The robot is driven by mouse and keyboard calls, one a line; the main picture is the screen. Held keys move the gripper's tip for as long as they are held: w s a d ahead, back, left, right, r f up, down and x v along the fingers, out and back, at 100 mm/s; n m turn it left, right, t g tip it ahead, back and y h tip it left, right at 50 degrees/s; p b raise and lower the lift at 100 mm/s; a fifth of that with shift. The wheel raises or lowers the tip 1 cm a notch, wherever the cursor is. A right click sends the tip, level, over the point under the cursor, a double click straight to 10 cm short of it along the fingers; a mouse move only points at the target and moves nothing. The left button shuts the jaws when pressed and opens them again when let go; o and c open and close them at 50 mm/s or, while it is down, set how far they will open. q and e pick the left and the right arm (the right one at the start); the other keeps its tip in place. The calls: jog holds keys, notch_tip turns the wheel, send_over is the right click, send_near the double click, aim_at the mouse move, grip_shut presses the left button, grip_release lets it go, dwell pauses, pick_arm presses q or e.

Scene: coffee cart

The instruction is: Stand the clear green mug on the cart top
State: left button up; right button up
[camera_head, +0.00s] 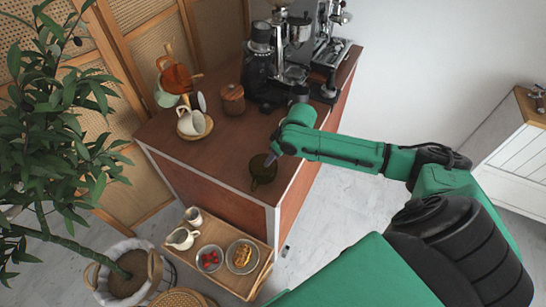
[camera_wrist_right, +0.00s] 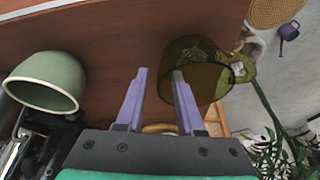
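The clear green mug (camera_head: 262,174) is at the near right part of the brown cart top (camera_head: 215,150), close to the front edge. I cannot tell whether its base touches the top. In the right wrist view the dark see-through mug (camera_wrist_right: 205,82) is at upper centre-right. My right gripper (camera_head: 271,158) is at the mug's far side in the head view. In the right wrist view its two purple fingers (camera_wrist_right: 159,72) are apart; the right fingertip overlaps the mug's near wall, and the left one is clear of it. My left gripper is not in view.
A coffee grinder (camera_head: 258,65), espresso machine (camera_head: 295,40) and wooden canister (camera_head: 232,98) stand at the back. Cups (camera_head: 190,122) and an orange dripper (camera_head: 176,78) stand at the left. The cart top's near middle is clear.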

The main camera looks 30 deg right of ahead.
jog(key=shift+r, duration=0.1)
jog(key=b+v, duration=0.1)
jog(key=v, duration=1.1)
